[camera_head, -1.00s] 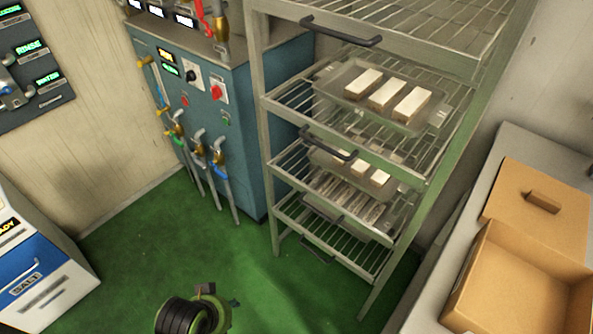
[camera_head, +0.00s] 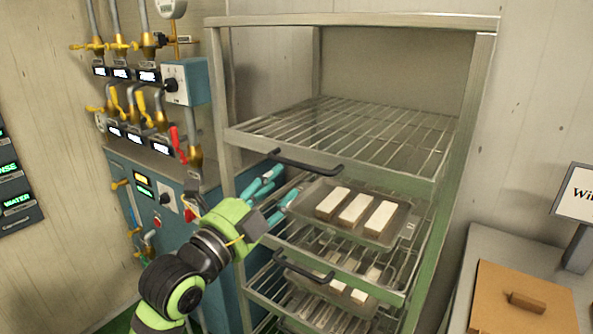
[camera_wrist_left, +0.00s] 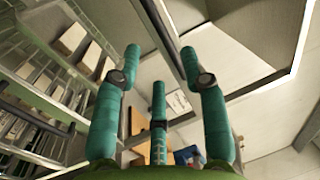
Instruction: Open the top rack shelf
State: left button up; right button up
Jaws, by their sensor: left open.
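The top rack shelf (camera_head: 345,135) is an empty wire shelf in the metal rack in the head view. Its black handle (camera_head: 305,163) is on its front edge, toward the left. My left gripper (camera_head: 280,184) is open, with its teal fingers just below and left of that handle. The fingers look empty. In the left wrist view the open gripper (camera_wrist_left: 160,54) spreads its fingers, and a dark bar passes between the tips; I cannot tell if it is the handle. My right gripper is not in view.
Below the top shelf, a tray (camera_head: 398,228) with 3 pale bars sits on another shelf. A lower shelf has its own black handle (camera_head: 303,272). A blue valve cabinet (camera_head: 122,168) stands at left. A cardboard box lid (camera_head: 490,290) lies on the counter at right.

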aim_at(296, 166)
pick_arm(q)
jog(key=x, duration=0.2)
jog(key=p+x, duration=0.1)
jog(key=x, duration=0.1)
jog(key=p+x, duration=0.1)
jog(key=x, duration=0.2)
jog(key=shift+r, duration=0.3)
grip_shut()
